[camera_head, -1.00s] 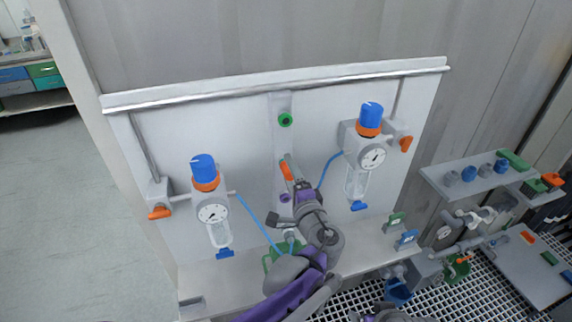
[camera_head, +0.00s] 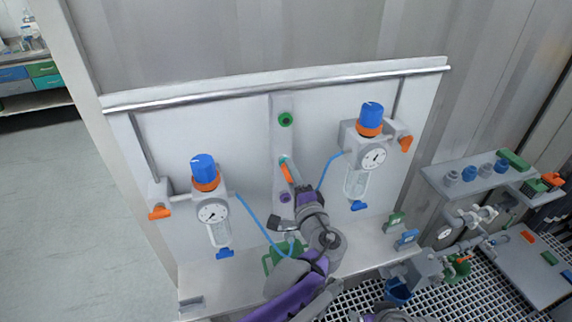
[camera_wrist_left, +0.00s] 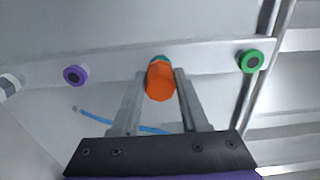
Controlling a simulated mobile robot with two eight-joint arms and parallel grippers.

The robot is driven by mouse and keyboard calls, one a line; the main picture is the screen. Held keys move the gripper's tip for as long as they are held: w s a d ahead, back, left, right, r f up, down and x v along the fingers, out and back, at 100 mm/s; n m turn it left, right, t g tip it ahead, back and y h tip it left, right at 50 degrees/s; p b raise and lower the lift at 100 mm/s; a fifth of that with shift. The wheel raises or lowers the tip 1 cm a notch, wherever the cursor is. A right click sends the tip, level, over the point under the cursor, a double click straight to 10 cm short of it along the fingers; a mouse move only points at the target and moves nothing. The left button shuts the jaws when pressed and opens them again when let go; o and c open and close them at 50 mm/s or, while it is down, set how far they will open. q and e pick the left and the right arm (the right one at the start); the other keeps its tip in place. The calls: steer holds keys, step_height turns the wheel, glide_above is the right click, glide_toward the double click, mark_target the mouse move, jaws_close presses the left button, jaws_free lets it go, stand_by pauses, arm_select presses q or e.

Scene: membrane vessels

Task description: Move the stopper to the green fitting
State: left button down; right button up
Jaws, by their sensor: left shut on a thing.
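The orange stopper (camera_head: 286,172) is between the fingers of my left gripper (camera_head: 291,171), which is shut on it. In the left wrist view the stopper (camera_wrist_left: 160,82) sits between the two fingertips (camera_wrist_left: 160,84), in front of a teal middle fitting (camera_wrist_left: 158,58). I cannot tell whether the stopper touches that fitting. The green fitting (camera_head: 285,119) is a ring with a dark centre, above the stopper on the same upright strip; it shows at the right in the wrist view (camera_wrist_left: 250,61). The purple fitting (camera_head: 285,197) is below the stopper.
Two blue-topped regulators with gauges (camera_head: 213,212) (camera_head: 374,157) flank the strip, joined to blue tubes (camera_head: 255,224). A metal rail (camera_head: 280,83) crosses the panel's top. A shelf with small parts (camera_head: 475,177) stands right. The panel around the green fitting is clear.

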arm_select(q)
steer(key=shift+s+d, duration=0.15)
steer(key=shift+s, duration=0.35)
steer(key=shift+v, duration=2.2)
arm_select(e)
steer(key=shift+s, duration=0.1)
